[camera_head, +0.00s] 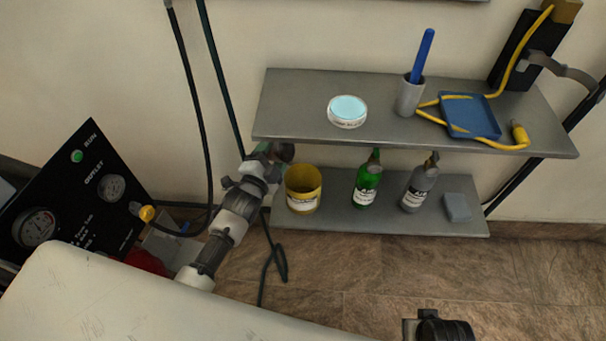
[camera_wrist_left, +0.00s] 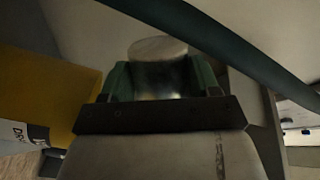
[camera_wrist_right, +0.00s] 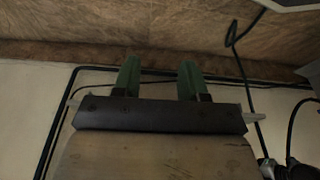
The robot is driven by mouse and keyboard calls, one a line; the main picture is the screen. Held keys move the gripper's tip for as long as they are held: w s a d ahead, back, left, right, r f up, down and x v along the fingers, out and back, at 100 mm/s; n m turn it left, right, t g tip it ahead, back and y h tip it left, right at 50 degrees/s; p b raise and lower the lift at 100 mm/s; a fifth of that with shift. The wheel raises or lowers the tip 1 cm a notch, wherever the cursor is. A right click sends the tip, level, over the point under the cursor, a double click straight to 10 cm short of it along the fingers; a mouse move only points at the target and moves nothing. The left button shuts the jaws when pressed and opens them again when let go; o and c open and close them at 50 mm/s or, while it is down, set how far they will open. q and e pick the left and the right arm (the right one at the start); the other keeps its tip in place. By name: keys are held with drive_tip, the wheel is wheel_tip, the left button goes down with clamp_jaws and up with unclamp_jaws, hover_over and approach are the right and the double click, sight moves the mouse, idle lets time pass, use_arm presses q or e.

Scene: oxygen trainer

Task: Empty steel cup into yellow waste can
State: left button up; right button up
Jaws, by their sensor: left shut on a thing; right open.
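The steel cup (camera_wrist_left: 160,78) shows in the left wrist view between the green fingers of my left gripper (camera_wrist_left: 160,80), which is shut on it. Its pale round end faces up in that picture; I cannot tell whether this is the mouth or the base. In the head view my left gripper (camera_head: 268,152) is just left of the yellow waste can (camera_head: 303,188), near the upper shelf's front edge; the cup is not clear there. The can also shows at the left of the left wrist view (camera_wrist_left: 65,85). My right gripper (camera_wrist_right: 160,78) is open and empty.
The can stands on the lower shelf (camera_head: 330,222) with a green bottle (camera_head: 367,185), a grey bottle (camera_head: 418,187) and a grey block (camera_head: 457,207). The upper shelf (camera_head: 290,110) holds a dish (camera_head: 347,111), a grey holder (camera_head: 409,97) and a blue tray (camera_head: 468,116). Hoses hang at left.

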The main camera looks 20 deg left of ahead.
use_arm(q)
drive_tip(key=n+p, duration=0.2)
drive_tip(key=shift+d+r+n+g, duration=0.1)
drive_tip(key=shift+r+n+g, duration=0.15)
drive_tip(key=shift+n+g, duration=0.05)
drive_tip(key=a+n, duration=0.1)
drive_tip(key=a+f+n, duration=0.1)
drive_tip(key=n, duration=0.1)
drive_tip(key=shift+w+f+g+p, duration=0.3)
use_arm(e)
drive_tip(key=s+f, duration=0.3)
drive_tip(key=f, duration=0.7)
use_arm(q)
wheel_tip(320, 180, down, 6)
drive_tip(key=a+n+g+h+b, duration=0.1)
drive_tip(key=a+n+b, duration=0.1)
drive_tip(key=n+b, duration=0.3)
drive_tip(key=shift+w+a+f+b, duration=0.25)
drive_tip(key=shift+w+a+b, duration=0.1)
drive_tip(key=shift+w, duration=0.1)
use_arm(e)
wheel_tip(320, 180, up, 19)
drive_tip(key=w, duration=0.2)
drive_tip(key=shift+d+t, duration=0.15)
drive_tip(key=shift+t, duration=0.15)
drive_tip(key=shift+f, duration=0.1)
use_arm(q)
drive_tip(key=shift+d+r, duration=0.1)
